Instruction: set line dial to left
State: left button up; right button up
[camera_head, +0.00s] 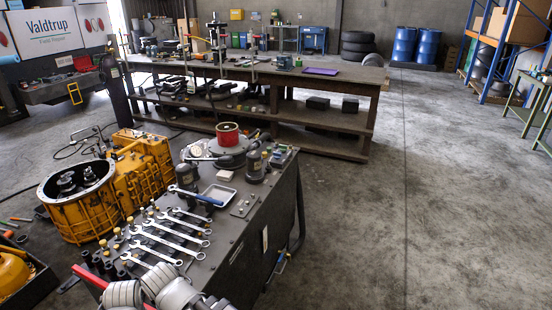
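I cannot make out a line dial for certain in the head view. A dark bench-top cabinet (231,231) stands at the lower middle. Small fittings and a small plate (243,205) with little knobs sit on its top right part, too small to read. A white label (265,238) is on its side face. Neither of my grippers can be made out. Rounded grey-white parts show at the bottom edge, and I cannot tell whether they belong to my arms.
A yellow transmission housing (83,207) stands left. A long wooden workbench (345,119) is behind.

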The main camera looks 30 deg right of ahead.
aim_at(277, 156)
jog(key=l, duration=0.4)
jog(key=i+l+z, duration=0.1)
jog(key=l, duration=0.3)
jog(key=i+l, duration=0.1)
jog(key=l, duration=0.3)
jog(key=i+l+z, duration=0.25)
jog(key=i+l, duration=0.5)
jog(key=l, duration=0.25)
jog(key=i+l+z, duration=0.25)
jog(key=i+l, duration=0.6)
